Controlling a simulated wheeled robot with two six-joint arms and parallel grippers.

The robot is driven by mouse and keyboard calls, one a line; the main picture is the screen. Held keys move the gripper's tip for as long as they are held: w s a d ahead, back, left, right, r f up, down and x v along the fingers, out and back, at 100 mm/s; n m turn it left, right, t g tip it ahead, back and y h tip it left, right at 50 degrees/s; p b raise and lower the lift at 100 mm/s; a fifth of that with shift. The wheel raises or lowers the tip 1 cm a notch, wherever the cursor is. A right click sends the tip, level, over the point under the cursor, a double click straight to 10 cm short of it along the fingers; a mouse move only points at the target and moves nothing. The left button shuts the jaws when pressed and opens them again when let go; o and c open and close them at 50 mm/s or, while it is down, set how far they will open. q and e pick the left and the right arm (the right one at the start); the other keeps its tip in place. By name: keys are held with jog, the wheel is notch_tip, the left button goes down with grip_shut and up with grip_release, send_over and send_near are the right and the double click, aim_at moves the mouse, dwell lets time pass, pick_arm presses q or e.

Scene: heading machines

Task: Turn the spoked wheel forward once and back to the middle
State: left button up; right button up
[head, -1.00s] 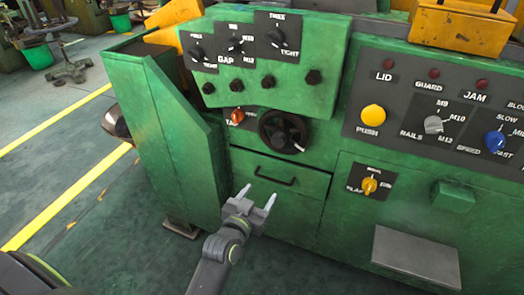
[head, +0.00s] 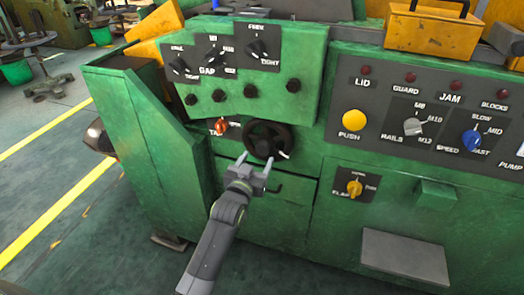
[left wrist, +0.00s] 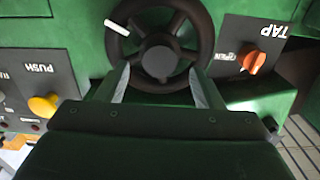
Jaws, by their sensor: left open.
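The handle points to the lower right in the head view. In the left wrist view the wheel (left wrist: 158,12) fills the top middle, with its hub between the fingers. My left gripper (head: 256,170) is open and empty, its fingertips at the lower part of the wheel; whether they touch it I cannot tell. The fingers also show in the left wrist view (left wrist: 158,85). My right gripper is out of view.
An orange tap knob (head: 221,127) sits just left of the wheel. A drawer handle (head: 276,188) is below it, partly behind my gripper. A yellow push button (head: 353,120) and a yellow flap knob (head: 354,188) are to the right. A grey plate (head: 405,256) juts out lower right.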

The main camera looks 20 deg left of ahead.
aim_at(261, 152)
pick_arm(q)
jog(key=w, duration=0.4)
jog(key=shift+w+d+f+b, duration=0.1)
jog(key=shift+w+b, duration=0.25)
jog(key=shift+w, duration=0.35)
grip_shut()
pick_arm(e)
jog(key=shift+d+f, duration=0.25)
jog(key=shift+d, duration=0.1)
